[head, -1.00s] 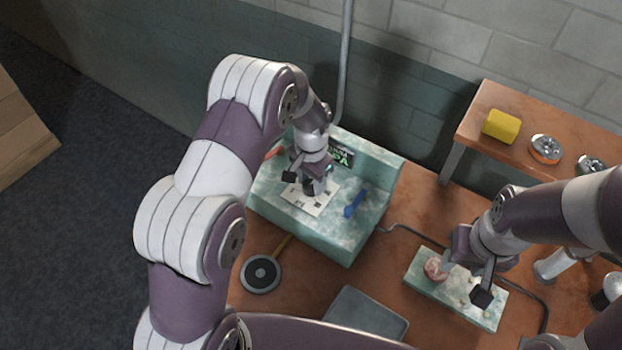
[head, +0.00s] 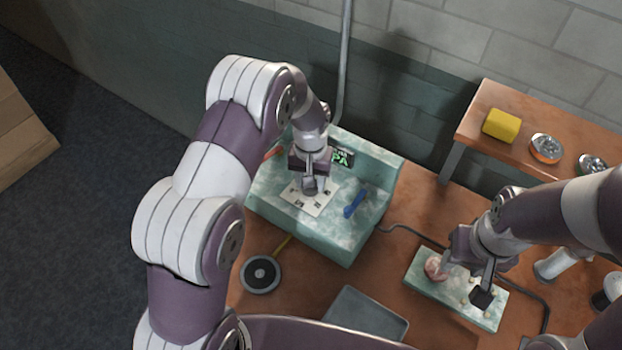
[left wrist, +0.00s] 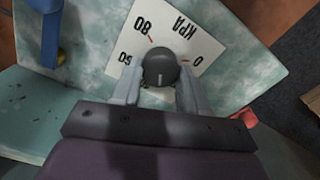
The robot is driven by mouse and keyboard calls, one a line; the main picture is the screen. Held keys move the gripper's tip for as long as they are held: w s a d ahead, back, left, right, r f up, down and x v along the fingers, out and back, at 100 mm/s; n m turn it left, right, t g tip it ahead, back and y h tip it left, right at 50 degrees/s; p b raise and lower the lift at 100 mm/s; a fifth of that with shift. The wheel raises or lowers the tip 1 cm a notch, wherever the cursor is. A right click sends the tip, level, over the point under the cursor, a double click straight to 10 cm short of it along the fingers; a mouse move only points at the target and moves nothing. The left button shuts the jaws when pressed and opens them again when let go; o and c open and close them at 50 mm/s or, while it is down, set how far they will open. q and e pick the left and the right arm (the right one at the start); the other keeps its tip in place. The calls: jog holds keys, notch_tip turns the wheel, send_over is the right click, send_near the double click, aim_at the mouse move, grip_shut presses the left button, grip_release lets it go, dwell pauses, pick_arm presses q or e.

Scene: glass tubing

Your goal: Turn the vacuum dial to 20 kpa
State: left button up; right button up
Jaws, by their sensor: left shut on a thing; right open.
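The vacuum dial (left wrist: 160,68) is a dark round knob with a short pale mark on its face, in the left wrist view. It sits on a white scale plate (left wrist: 118,46) with KPA, several numbers and red ticks, seen upside down. My left gripper (head: 311,187) is over the plate on the marbled green box (head: 262,198), and its fingers are shut on the dial from both sides. In the head view the gripper mostly hides the dial. A dark display (head: 342,157) with green text is partly covered. My right gripper (head: 463,281) is open above a small green board (head: 424,258).
A blue lever (head: 354,204) stands right of the plate. A round black-centred pad (head: 261,274) and a grey tray (head: 366,314) lie on the table in front. A yellow block (head: 501,125) sits on the raised shelf (head: 484,93). A pinkish lump (head: 433,268) is beside my right gripper.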

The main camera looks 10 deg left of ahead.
pick_arm(q)
jog(key=n, duration=0.5)
jog(key=shift+s+f+n, duration=0.2)
jog(key=shift+s+n, duration=0.05)
jog(key=shift+n, duration=0.45)
jog(key=o, duration=1.1)
jog(key=shift+c, duration=0.2)
jog(key=shift+r, duration=0.1)
jog(key=shift+r, duration=0.1)
